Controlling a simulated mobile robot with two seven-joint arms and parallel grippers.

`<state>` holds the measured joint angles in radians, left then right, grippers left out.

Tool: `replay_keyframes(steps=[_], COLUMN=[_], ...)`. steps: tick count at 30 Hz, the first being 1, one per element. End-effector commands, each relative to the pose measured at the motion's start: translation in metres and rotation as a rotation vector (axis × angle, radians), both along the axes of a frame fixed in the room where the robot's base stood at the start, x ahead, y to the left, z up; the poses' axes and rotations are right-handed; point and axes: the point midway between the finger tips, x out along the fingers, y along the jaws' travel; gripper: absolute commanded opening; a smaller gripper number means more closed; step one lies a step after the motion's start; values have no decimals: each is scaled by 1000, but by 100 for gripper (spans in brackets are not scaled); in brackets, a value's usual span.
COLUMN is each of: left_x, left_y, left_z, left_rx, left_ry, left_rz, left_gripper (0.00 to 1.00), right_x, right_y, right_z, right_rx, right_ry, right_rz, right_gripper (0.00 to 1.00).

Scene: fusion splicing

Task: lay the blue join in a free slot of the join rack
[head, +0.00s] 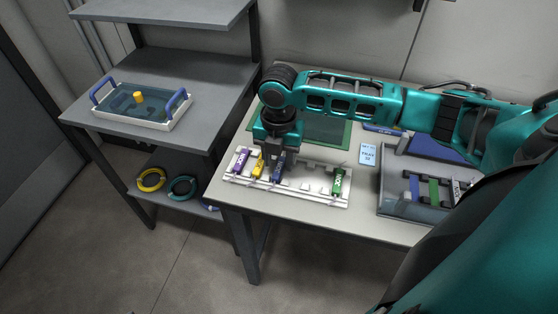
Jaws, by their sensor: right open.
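The white join rack (313,190) lies along the front left edge of the table. A purple join (240,162), a yellow join (259,165), the blue join (278,170) and a green join (338,182) are at the rack. The blue join appears to lie in a slot beside the yellow one. Its upper end is hidden by my right gripper (281,158), which points down right over it with open jaws. I cannot tell whether the fingers touch it. Bare slots show between the blue and green joins. My left gripper is out of view.
A grey tray (400,207) with blue and green pieces stands at the right. A green mat (328,132) and a small light-blue card (367,154) lie behind the rack. A side shelf holds a blue-handled tray (150,121), with coiled rings (182,188) below.

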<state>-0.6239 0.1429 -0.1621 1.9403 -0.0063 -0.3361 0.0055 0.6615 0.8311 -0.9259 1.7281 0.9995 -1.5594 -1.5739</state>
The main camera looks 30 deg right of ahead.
Motion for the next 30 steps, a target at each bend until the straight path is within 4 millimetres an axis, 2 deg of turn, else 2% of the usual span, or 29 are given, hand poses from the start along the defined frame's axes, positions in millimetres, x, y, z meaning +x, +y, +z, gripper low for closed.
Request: replay_keyframes(steps=[1,6,13,18,30], left_x=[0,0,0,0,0], left_y=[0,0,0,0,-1], left_z=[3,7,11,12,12], left_rx=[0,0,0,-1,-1], left_ry=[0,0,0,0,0], left_rz=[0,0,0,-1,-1], left_gripper=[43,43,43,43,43], right_x=[1,1,1,1,0], right_y=[-1,0,0,0,0], right_z=[13,51,91,104,105], right_rx=[0,0,0,-1,0], right_ry=[-6,-5,-3,-1,0], right_rz=[0,0,0,-1,-1], right_gripper=[43,43,43,43,43])
